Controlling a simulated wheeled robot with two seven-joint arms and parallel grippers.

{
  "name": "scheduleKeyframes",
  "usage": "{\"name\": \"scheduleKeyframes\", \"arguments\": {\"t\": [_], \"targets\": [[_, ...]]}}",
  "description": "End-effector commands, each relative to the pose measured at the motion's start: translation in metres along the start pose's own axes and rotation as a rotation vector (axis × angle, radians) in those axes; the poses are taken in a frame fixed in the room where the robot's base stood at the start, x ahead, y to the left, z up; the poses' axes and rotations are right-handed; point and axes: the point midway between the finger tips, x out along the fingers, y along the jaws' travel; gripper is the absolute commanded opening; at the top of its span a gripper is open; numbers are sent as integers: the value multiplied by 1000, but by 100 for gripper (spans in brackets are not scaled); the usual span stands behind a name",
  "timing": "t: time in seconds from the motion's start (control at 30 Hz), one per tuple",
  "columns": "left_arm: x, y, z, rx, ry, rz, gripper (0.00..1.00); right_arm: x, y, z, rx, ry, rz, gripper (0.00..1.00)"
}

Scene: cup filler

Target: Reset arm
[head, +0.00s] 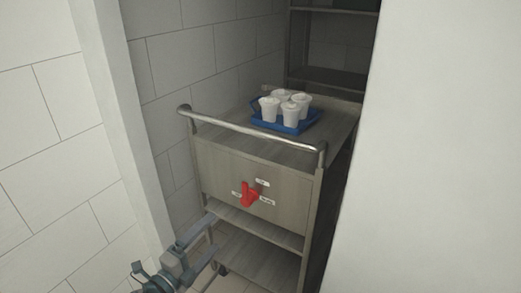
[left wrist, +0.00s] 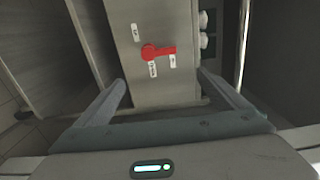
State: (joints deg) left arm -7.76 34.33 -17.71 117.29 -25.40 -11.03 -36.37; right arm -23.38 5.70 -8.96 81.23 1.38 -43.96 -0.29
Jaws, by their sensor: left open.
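My right gripper is not in view.
A blue tray (head: 262,122) with several white cups (head: 291,114) stands on the cart top, behind a metal rail (head: 245,128). Tiled walls stand at the left, and a pale wall (head: 445,150) is close at the right. A dark shelf (head: 335,75) stands at the back.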

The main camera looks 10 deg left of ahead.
Motion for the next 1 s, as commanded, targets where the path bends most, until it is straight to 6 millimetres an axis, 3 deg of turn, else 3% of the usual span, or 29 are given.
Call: {"name": "scheduleKeyframes", "arguments": {"t": [0.13, 0.23, 0.37, 0.47, 0.6, 0.77, 0.9, 1.0], "targets": [[0, 14, 3, -42, -18, 24, 93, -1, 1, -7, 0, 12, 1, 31], [-2, 38, 8, -117, -50, 67, 93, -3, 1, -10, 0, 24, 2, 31], [-10, 93, 15, -278, -125, 156, 93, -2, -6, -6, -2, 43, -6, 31], [-25, 148, 15, -440, -203, 241, 93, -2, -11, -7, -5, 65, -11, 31], [-57, 230, 5, -680, -333, 364, 93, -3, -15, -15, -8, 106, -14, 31], [-106, 316, -23, -936, -491, 491, 93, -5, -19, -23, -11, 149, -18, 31], [-156, 379, -60, -1142, -638, 592, 93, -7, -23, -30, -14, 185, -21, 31], [-192, 416, -91, -1273, -741, 655, 93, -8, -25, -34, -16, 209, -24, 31]]}}
